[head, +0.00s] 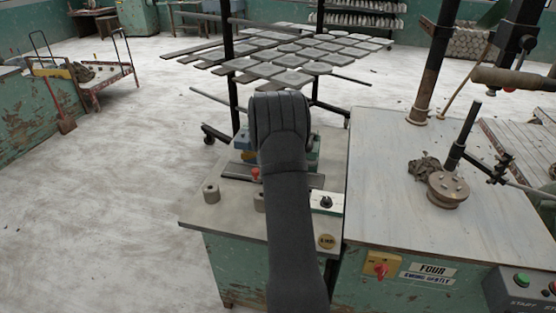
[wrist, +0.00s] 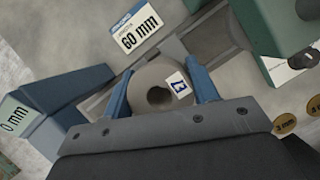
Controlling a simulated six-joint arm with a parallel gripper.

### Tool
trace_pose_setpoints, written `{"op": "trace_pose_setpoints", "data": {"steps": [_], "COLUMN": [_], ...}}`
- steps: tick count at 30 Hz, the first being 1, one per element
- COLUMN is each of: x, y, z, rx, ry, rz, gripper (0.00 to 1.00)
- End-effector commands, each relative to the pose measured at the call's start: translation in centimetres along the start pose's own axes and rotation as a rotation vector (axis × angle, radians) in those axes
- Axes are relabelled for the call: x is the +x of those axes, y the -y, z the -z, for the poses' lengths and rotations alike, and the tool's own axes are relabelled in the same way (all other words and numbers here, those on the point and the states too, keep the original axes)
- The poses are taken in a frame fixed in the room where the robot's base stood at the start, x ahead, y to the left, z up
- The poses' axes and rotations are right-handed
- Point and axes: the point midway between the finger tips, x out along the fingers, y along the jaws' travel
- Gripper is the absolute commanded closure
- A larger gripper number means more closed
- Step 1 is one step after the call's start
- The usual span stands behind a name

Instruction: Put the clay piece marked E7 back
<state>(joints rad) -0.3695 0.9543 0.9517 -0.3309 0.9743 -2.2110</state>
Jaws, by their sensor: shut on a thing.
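My gripper (wrist: 162,88) shows in the wrist view with its two blue fingers shut on a grey ring-shaped clay piece (wrist: 150,76) with a round hole. A white tag (wrist: 179,85) with a dark blue mark is on the piece; the mark is turned and too small to read surely. The piece is over or in a grey channel beside a "60 mm" label (wrist: 139,31); I cannot tell whether it touches the surface below. In the head view my own arm hides the gripper and the held piece.
A blue block (wrist: 70,95) labelled "0 mm" is left of the gripper, a green block (wrist: 278,25) upper right. A rack of grey tiles (head: 290,60) stands behind.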

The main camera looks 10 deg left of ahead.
Motion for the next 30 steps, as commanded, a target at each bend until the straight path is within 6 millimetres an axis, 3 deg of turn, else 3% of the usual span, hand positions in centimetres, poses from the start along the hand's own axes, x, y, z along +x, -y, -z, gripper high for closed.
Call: {"op": "trace_pose_setpoints", "data": {"steps": [4, 7, 14, 21, 26, 30], "x": [-2.2, -3.3, -5.6, -7.4, -7.5, -5.3], "y": [-0.1, -0.7, -2.3, -2.4, -2.1, -2.0], "z": [-0.6, 0.7, 8.4, 15.8, 18.1, 19.4], "rx": [0.000, -0.004, -0.011, -0.016, -0.017, -0.017], "ry": [0.001, -0.001, -0.002, -0.001, -0.001, -0.003], "rz": [-0.001, 0.000, -0.001, -0.004, -0.004, -0.003], "gripper": [0.80, 0.80, 0.80, 0.80, 0.80, 0.80]}}
